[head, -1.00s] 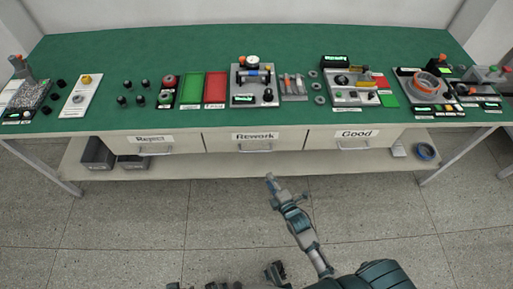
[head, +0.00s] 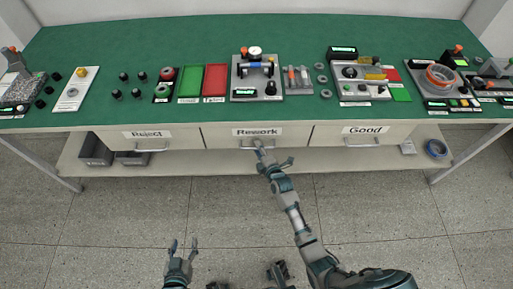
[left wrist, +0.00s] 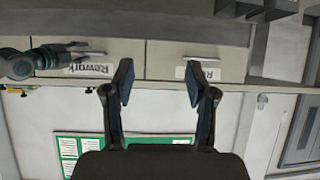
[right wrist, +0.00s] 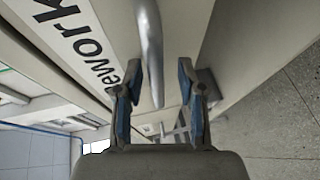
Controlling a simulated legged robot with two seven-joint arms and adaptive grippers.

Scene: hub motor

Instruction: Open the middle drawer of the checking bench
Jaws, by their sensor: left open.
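The middle drawer (head: 220,137), labelled Rework, is closed under the green bench top. Its metal handle (head: 247,149) is partly hidden in the head view by my right gripper (head: 273,155). In the right wrist view the curved handle (right wrist: 149,45) reaches down into the gap between the open fingers (right wrist: 160,85); I cannot tell whether they touch it. My left gripper (head: 181,249) is open and empty, low in front of the bench. The left wrist view shows its spread fingers (left wrist: 160,80) and, upside down, the Rework drawer (left wrist: 120,65).
The Reject drawer (head: 180,137) and the Good drawer (head: 325,132) are closed on either side. Fixtures and parts stand on the bench top (head: 200,40). The floor in front is clear.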

